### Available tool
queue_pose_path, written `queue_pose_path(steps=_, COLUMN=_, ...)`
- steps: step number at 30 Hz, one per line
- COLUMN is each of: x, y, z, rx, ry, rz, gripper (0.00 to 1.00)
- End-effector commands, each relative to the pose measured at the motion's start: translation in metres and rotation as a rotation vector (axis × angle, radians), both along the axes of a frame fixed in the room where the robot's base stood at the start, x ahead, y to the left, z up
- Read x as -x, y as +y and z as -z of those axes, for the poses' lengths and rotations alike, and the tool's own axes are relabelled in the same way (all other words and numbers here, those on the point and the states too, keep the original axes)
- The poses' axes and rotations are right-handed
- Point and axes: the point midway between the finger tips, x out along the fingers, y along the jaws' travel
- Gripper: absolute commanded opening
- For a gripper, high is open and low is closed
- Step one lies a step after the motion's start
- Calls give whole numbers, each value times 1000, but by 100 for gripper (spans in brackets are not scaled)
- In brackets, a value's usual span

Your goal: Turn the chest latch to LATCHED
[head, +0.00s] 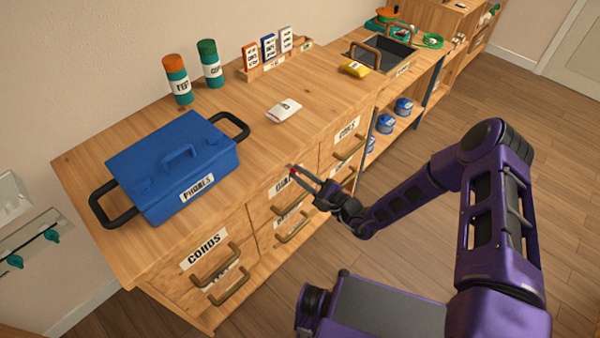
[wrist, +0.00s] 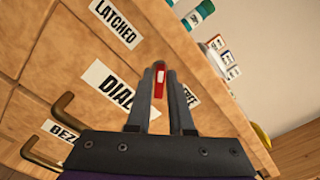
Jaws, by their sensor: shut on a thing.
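The chest latch (wrist: 161,82) is a small red bar with a white stripe on the chest's wooden front. My gripper (wrist: 160,74) is shut on it, one dark finger on each side, in the wrist view. A LATCHED label (wrist: 116,22) is to the upper left of the latch, and a partly hidden FREE label (wrist: 189,97) is to its lower right. In the head view, my gripper (head: 302,174) reaches the drawer front just below the counter edge, with a bit of red latch (head: 292,170) at its tips.
A drawer label reading DIAL (wrist: 112,86) is partly covered by my gripper. Drawer handles (head: 293,230) stick out below. On the counter (head: 240,115) are a blue PHONES case (head: 172,165), a white packet (head: 284,110) and two canisters (head: 178,80). Open floor lies to the right.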

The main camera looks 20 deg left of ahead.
Motion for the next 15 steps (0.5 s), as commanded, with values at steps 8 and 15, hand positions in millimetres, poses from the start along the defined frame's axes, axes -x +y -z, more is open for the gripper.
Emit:
queue_pose_path(steps=8, x=0, y=0, z=0, rx=15, ry=-39, rz=1, gripper=0)
queue_pose_path(steps=15, x=0, y=0, z=0, rx=16, ry=-41, rz=1, gripper=0)
